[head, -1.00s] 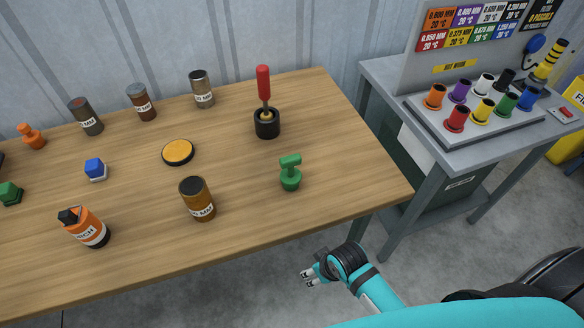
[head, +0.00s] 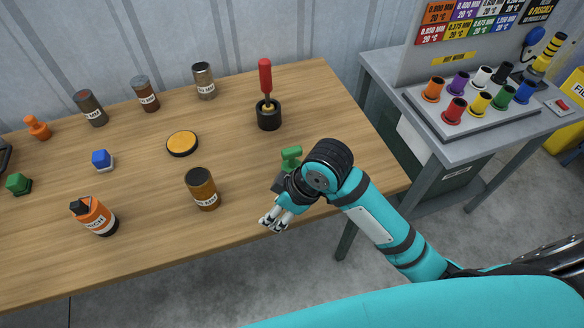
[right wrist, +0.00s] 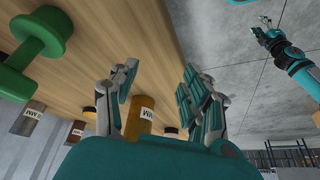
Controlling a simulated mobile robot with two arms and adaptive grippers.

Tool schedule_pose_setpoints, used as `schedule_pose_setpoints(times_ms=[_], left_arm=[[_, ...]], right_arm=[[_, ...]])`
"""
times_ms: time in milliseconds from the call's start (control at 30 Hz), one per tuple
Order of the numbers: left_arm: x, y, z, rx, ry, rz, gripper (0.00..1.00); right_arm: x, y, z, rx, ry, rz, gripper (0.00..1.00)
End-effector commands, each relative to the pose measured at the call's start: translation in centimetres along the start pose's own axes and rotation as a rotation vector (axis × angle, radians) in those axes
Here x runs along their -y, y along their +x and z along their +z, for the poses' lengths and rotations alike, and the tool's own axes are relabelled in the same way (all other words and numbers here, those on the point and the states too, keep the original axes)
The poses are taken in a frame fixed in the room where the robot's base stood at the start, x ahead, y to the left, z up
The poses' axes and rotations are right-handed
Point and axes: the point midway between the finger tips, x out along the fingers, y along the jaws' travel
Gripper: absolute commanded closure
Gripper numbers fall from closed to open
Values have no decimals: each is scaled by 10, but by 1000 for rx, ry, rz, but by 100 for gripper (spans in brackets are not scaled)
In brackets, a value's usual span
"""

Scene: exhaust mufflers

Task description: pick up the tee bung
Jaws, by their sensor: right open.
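The tee bung is green with a T-shaped handle. In the head view the tee bung (head: 291,157) stands near the table's front right, its lower part hidden behind my right wrist. In the right wrist view the tee bung (right wrist: 38,48) is large at upper left, outside the jaws. My right gripper (head: 273,221) is over the table's front edge, in front of the bung and apart from it. In the right wrist view my right gripper (right wrist: 158,70) is open and empty. My left gripper (right wrist: 265,20) shows small at upper right there; its jaw state is unclear.
A brown canister (head: 202,190) stands left of my right gripper. A black holder (head: 269,117) with a red-handled tool stands behind the bung. A yellow disc (head: 182,143), an orange bottle (head: 95,217) and an orange T-shaped piece (head: 39,127) are farther left. Bare wood lies between them.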

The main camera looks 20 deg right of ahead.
Motion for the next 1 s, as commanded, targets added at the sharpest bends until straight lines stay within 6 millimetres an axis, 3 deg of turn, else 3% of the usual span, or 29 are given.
schedule_pose_setpoints(times_ms=[167, 300, 500, 700, 833, 1000], left_arm=[[-1, 0, 1, 3, -1, 1, 60], [-1, 0, 2, 4, -2, 1, 60], [0, 0, 2, 5, -4, 0, 60], [0, 0, 2, 5, -4, 0, 60], [0, 1, 2, 5, -4, 0, 60], [0, 2, 2, 5, -4, 0, 60]], right_arm=[[-26, -23, -41, 70, -260, -37, 52], [-56, -57, -64, 176, -450, -61, 52], [-101, -123, -82, 329, -605, -85, 52], [-126, -175, -90, 406, -654, -104, 52], [-130, -185, -89, 422, -662, -113, 52], [-130, -162, -77, 425, -663, -121, 52]])
